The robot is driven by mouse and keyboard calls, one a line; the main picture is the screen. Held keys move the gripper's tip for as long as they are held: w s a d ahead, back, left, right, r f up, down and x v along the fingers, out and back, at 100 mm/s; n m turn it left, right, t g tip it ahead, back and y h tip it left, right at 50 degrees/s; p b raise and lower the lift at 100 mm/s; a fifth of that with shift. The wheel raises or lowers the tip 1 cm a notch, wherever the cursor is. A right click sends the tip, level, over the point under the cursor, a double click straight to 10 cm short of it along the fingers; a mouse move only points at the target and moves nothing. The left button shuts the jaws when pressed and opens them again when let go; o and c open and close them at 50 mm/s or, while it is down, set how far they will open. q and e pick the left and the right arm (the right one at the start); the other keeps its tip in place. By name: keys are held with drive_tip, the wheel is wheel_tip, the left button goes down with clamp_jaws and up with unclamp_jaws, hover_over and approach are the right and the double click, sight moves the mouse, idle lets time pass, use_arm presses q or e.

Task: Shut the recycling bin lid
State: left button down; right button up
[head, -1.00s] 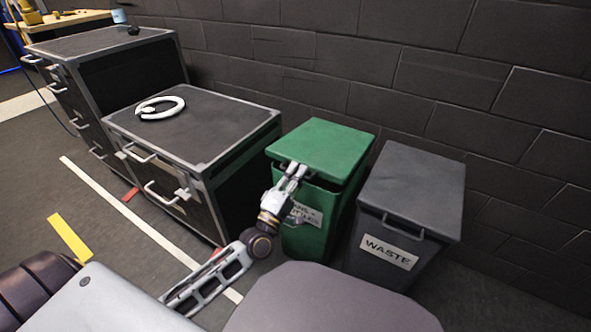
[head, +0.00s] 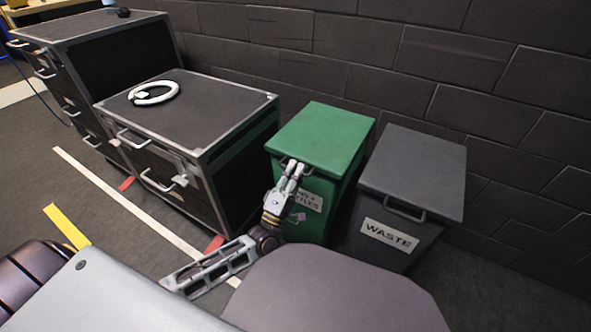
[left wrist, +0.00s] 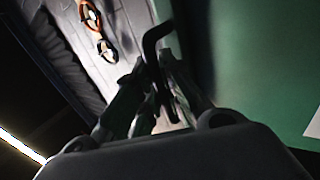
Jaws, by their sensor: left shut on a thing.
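The green recycling bin (head: 309,227) stands against the wall, with a partly hidden white label on its front. Its green lid (head: 322,138) lies flat or nearly flat on top, with no clear gap at the front edge. My left gripper (head: 293,168) is shut on the lid's front handle. In the left wrist view the dark bent handle (left wrist: 154,48) passes between the fingers of my left gripper (left wrist: 150,95), with green bin surface to the right. My right gripper is not in view.
A grey waste bin (head: 401,246) with a closed lid stands close on the right. A black drawer case (head: 225,170) stands on the left, with a white ring (head: 154,93) on top. The dark brick wall (head: 420,60) is behind.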

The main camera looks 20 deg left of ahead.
use_arm(q)
drive_tip(key=shift+s+f, duration=0.1)
drive_tip(key=shift+f, duration=0.45)
drive_tip(key=c, duration=1.5)
unclamp_jaws()
drive_tip(key=shift+c, duration=0.2)
drive_tip(key=shift+r, duration=0.15)
drive_tip(key=v, duration=1.2)
